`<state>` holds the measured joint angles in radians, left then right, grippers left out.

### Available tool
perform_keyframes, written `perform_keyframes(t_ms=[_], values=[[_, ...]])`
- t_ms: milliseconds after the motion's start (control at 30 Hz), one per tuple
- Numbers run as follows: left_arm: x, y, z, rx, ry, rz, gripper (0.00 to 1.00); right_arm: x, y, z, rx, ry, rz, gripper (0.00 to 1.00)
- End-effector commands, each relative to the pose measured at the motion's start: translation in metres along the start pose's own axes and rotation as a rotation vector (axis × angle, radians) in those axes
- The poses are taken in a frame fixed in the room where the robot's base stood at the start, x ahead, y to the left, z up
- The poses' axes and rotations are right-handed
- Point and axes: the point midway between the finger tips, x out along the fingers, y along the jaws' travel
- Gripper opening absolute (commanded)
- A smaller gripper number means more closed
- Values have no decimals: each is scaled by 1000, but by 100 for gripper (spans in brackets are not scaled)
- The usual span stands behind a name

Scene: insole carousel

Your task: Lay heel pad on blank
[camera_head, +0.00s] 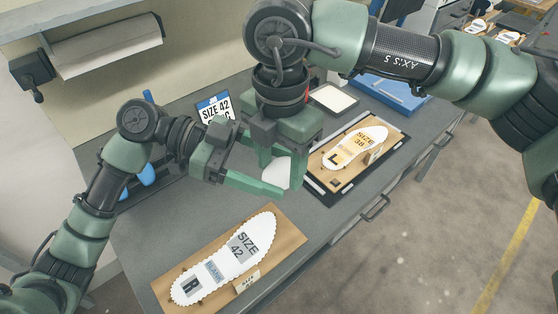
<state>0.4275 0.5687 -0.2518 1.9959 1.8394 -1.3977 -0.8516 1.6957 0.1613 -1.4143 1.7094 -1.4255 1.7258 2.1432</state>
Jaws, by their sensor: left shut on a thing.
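A white pad, seemingly the heel pad (277,172), shows between the green fingers of both grippers above the bench. My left gripper (272,180) is shut on it from the left. My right gripper (283,160) points down from above at the same spot, its fingers apart on either side of the pad; whether they touch it is unclear. The white blank (213,263), with size 42 and R labels, lies on a brown board (285,243) at the near side, below and left of the pad. Part of the pad is hidden by fingers.
A second insole (354,148), labelled size 38 and L, lies on a board in a dark tray (321,190) at right. A size 42 sign (214,107) stands behind. A paper roll (105,45) hangs on the wall. The grey bench (150,240) is bare around the brown board.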

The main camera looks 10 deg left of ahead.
Motion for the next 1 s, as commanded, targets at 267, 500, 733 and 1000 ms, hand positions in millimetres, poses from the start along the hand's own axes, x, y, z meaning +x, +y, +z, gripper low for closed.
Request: perform_keyframes(t_ms=[267, 500, 733, 1000], values=[[2, 2, -1, 1, 3, 7, 94, -1, 2, -1, 0, 2, 9, 15], [0, 1, 0, 0, 2, 5, 94, -1, 2, -1, 0, 2, 8, 15], [-32, 1, 0, -2, 0, 3, 94, -1, 2, -1, 0, 2, 7, 15], [-89, 0, 0, -1, 1, 3, 94, -1, 2, -1, 0, 2, 7, 15]])
